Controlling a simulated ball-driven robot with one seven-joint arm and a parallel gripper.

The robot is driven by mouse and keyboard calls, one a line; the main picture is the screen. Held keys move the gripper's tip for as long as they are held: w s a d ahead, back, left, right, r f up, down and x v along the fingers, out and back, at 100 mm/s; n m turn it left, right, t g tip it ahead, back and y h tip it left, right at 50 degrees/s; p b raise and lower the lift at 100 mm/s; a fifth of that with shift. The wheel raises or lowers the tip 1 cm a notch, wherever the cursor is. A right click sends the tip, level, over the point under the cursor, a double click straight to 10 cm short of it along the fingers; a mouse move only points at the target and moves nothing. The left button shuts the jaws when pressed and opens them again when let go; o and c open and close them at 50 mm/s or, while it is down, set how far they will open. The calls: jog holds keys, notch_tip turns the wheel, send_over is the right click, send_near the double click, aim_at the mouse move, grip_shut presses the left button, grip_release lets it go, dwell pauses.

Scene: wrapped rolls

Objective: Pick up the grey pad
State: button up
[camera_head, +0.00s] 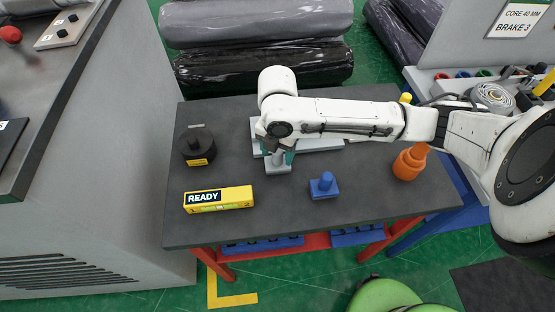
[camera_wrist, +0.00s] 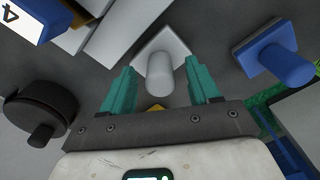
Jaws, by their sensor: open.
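The grey pad (camera_head: 278,168), a light grey square base with an upright round peg, stands on the dark table top under my gripper (camera_head: 277,155). In the wrist view the grey pad (camera_wrist: 160,50) lies just ahead of my gripper (camera_wrist: 162,82). The two teal fingers are apart, one on each side of the peg. I see a gap on both sides, so they do not appear to touch it. My wrist hides part of the pad in the head view.
A blue pad with a peg (camera_head: 324,187) stands to the right, a yellow READY box (camera_head: 218,199) at front left and a black round part (camera_head: 198,146) at left. A pale grey block (camera_head: 318,145) lies behind my gripper. An orange part (camera_head: 408,163) stands at right.

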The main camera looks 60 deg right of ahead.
jog(key=shift+c, duration=0.2)
grip_shut()
dwell(0.4)
